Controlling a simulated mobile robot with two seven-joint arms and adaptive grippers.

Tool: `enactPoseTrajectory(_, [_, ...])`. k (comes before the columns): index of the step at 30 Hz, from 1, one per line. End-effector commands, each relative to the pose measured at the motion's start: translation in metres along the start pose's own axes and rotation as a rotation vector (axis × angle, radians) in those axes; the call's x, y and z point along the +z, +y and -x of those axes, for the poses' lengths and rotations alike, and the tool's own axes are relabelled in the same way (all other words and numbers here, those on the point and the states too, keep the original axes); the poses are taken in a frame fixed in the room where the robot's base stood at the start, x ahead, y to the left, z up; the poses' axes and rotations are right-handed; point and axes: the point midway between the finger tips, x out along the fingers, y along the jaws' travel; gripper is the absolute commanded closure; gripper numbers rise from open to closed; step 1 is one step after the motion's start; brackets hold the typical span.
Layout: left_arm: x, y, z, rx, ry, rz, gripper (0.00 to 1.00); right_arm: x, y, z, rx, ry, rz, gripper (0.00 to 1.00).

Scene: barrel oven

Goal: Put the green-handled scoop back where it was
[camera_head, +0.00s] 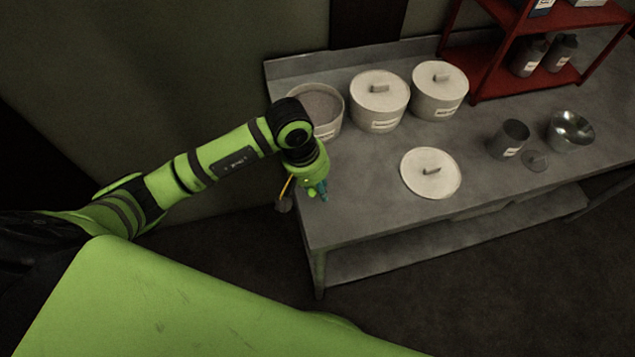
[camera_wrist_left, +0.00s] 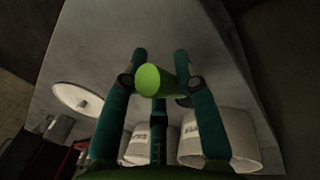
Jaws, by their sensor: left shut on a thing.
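My left gripper (camera_head: 318,190) is over the left end of the grey table, in front of the open crock. In the left wrist view its teal fingers (camera_wrist_left: 160,85) are closed around the green handle (camera_wrist_left: 153,80) of the scoop. Only the handle shows clearly there; the scoop's bowl is hidden. In the head view the gripper covers most of the scoop, with a bit of green (camera_head: 313,192) at the fingers. My right gripper is not in view.
An open white crock (camera_head: 333,132) with brownish contents stands behind the gripper, beside two lidded crocks (camera_head: 380,100) (camera_head: 439,92). A loose lid (camera_head: 430,172) lies on the table (camera_head: 375,215). A metal cup (camera_head: 510,138), a bowl (camera_head: 571,130) and a red shelf (camera_head: 490,85) are right.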

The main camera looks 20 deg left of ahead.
Motion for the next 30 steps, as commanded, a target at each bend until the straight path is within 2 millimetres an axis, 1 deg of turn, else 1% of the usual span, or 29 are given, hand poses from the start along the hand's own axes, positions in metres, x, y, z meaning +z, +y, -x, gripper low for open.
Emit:
enactPoseTrajectory(5, [0.000,-0.001,-0.004,0.000,0.000,-0.001,1.00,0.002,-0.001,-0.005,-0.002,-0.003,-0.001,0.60])
enactPoseTrajectory(6, [0.000,-0.001,-0.003,0.000,-0.001,-0.001,0.63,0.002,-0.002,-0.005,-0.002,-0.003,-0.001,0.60])
enactPoseTrajectory(7, [0.000,0.000,-0.003,0.000,-0.001,-0.001,0.51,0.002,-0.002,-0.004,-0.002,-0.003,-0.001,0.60])
enactPoseTrajectory(8, [0.000,0.000,-0.003,0.000,-0.001,-0.001,0.47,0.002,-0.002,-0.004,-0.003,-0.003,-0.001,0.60])
enactPoseTrajectory(17, [0.000,0.000,-0.002,0.000,-0.001,0.000,0.47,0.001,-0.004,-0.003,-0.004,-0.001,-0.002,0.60])
enactPoseTrajectory(20, [0.000,0.001,0.002,0.000,-0.001,0.001,0.47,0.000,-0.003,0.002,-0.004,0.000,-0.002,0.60])
enactPoseTrajectory(22, [-0.001,0.000,0.006,0.002,0.003,-0.002,0.47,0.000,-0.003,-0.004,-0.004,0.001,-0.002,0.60])
enactPoseTrajectory(26, [-0.002,0.000,0.030,0.002,0.007,-0.003,0.47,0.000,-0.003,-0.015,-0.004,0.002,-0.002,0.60])
enactPoseTrajectory(30, [-0.002,0.000,0.061,0.001,0.008,-0.002,0.47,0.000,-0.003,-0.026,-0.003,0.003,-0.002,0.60])
